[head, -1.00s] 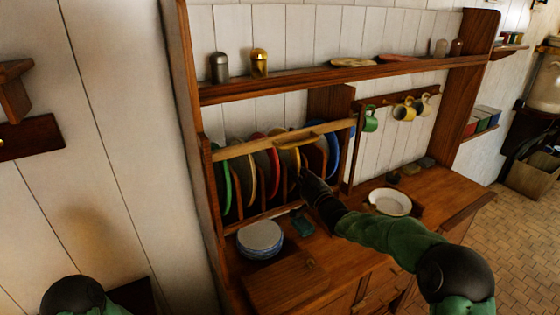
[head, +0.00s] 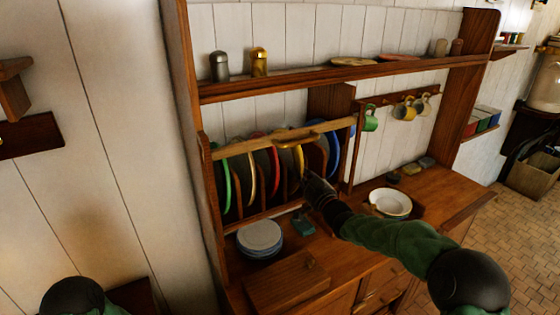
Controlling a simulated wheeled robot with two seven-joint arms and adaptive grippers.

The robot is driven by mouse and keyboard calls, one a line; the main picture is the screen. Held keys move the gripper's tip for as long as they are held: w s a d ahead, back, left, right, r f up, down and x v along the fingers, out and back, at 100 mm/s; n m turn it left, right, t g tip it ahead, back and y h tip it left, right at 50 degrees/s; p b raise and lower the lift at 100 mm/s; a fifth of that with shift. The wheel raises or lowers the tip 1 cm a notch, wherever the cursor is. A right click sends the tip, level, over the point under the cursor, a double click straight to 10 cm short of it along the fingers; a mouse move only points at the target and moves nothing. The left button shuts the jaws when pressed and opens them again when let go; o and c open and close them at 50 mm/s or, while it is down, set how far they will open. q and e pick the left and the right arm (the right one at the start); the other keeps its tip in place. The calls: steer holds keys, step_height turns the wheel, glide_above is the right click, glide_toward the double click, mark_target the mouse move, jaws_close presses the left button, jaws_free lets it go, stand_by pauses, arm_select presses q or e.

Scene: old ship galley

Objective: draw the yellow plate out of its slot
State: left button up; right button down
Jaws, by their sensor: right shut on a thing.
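The yellow plate (head: 298,158) stands on edge in the wooden plate rack (head: 235,150), right of the red plate and left of a brown one. My right gripper (head: 309,178) is at the front edge of the yellow plate, shut on it. The fingers are dark and small, and the grip itself is hard to make out. The plate's lower part is hidden behind the rack and neighbouring plates. Only a dark joint of my left arm shows at the lower left; its gripper is out of view.
Green (head: 226,186), cream (head: 250,172), red (head: 275,165) and blue (head: 334,155) plates stand in the rack. A plate stack (head: 260,237), teal item (head: 303,225) and white bowl (head: 390,203) are on the counter. Mugs (head: 405,110) hang at right.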

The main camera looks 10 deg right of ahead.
steer(key=shift+s+d+r+b, duration=0.1)
steer(key=shift+s+d+b, duration=0.1)
steer(key=shift+s, duration=0.35)
steer(key=shift+s+d+r+b, duration=0.1)
steer(key=shift+s+d+b, duration=0.1)
steer(key=shift+s, duration=0.3)
steer(key=c, duration=1.1)
jaws_free()
steer(key=shift+o, duration=1.2)
steer(key=shift+f, duration=0.25)
steer(key=shift+r, duration=0.1)
steer(key=r+b+v, duration=0.1)
steer(key=b+v, duration=0.1)
steer(key=v, duration=0.5)
